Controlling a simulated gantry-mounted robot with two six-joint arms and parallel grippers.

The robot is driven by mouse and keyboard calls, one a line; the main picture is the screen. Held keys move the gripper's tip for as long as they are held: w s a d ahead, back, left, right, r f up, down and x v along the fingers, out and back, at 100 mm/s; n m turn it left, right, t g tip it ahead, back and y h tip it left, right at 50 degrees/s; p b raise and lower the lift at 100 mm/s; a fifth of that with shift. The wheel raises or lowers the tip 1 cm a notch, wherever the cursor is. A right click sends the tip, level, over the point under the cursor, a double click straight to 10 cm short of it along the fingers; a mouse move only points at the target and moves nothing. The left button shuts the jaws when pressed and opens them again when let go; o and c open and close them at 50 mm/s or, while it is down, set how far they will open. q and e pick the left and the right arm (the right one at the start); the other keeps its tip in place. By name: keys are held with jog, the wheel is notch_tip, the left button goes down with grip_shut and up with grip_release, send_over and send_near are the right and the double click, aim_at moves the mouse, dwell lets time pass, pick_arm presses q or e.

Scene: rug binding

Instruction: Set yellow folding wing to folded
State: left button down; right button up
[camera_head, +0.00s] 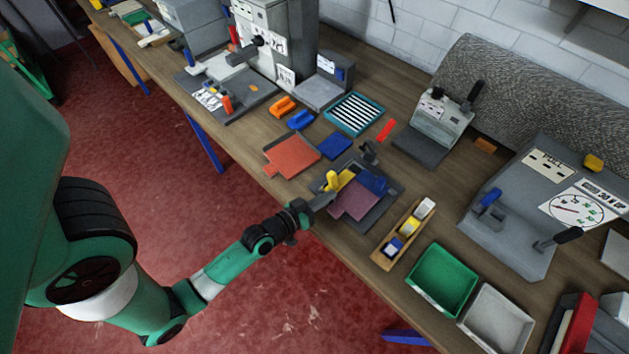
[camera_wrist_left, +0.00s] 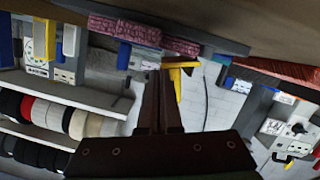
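The yellow folding wing (camera_head: 332,181) stands up at the left side of a dark grey fixture (camera_head: 376,216) on the bench. A mauve rug piece (camera_head: 356,202) lies on this fixture, with a blue part (camera_head: 374,181) behind it. My left gripper (camera_head: 325,198) is just in front of the yellow wing, at the fixture's near left edge. In the left wrist view, its two dark fingers (camera_wrist_left: 161,80) lie close together with nothing visible between them. A yellow part (camera_wrist_left: 183,65) shows just right of the fingertips; I cannot tell whether they touch. My right gripper is not in view.
An orange-red plate (camera_head: 291,154) and a blue pad (camera_head: 335,146) lie beyond the fixture to the left. A wooden tray of small blocks (camera_head: 402,236) and a green bin (camera_head: 442,279) stand to its right. The bench's front edge runs beneath my left arm.

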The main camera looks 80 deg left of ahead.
pick_arm(q)
jog(key=shift+w+d+f+b, duration=0.1)
jog(key=shift+d+f+b, duration=0.1)
jog(key=shift+f+b, duration=0.25)
jog(key=shift+f, duration=0.15)
dwell(0.5)
jog(key=shift+r+p, duration=0.5)
jog(key=s+d+r+p, duration=0.2)
jog(key=s+d+r, duration=0.3)
jog(key=s, duration=0.3)
jog(key=shift+s+r+p, duration=0.15)
jog(key=shift+r+p, duration=0.1)
jog(key=shift+p, duration=0.15)
